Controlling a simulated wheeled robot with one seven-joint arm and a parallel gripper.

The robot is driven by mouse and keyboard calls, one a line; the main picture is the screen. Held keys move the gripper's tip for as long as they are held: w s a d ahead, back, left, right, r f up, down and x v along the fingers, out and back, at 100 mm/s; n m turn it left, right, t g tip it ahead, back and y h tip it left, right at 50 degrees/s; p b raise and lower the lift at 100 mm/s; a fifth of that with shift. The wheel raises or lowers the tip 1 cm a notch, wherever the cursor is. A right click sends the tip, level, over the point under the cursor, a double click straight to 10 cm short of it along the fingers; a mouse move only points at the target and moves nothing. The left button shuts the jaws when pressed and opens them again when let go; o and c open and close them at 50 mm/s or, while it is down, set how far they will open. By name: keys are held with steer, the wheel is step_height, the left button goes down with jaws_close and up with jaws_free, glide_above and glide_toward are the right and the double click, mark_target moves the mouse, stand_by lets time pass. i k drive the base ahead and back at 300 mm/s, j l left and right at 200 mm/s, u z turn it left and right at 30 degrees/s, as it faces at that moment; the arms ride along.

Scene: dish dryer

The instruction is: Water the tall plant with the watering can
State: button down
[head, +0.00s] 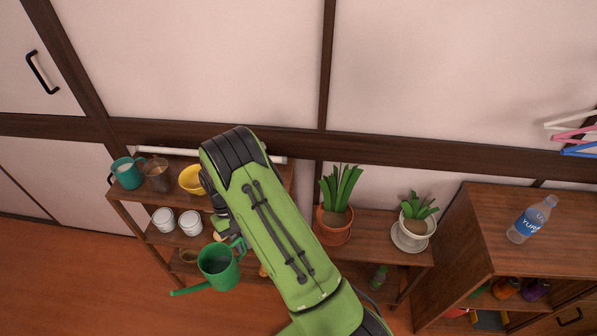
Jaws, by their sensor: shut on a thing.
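The green watering can (219,267) hangs in front of the left shelf, its long thin spout pointing to the lower left. My gripper (232,240) is shut on the can's handle; the fingers are mostly hidden behind my green arm. The tall plant (342,187), with long upright leaves, stands in a terracotta pot (333,226) on the middle shelf, to the right of my arm. The can is apart from the plant, to its left and lower in the picture.
A shorter plant (419,207) in a white pot stands right of the tall one. A teal mug (127,173), a yellow bowl (192,179) and white cups (164,219) sit on the left shelf. A water bottle (532,219) stands on the right cabinet (490,205).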

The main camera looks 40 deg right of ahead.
mark_target(334, 215)
steer(key=z, duration=0.95)
steer(key=i+z, duration=0.25)
steer(key=z, duration=0.15)
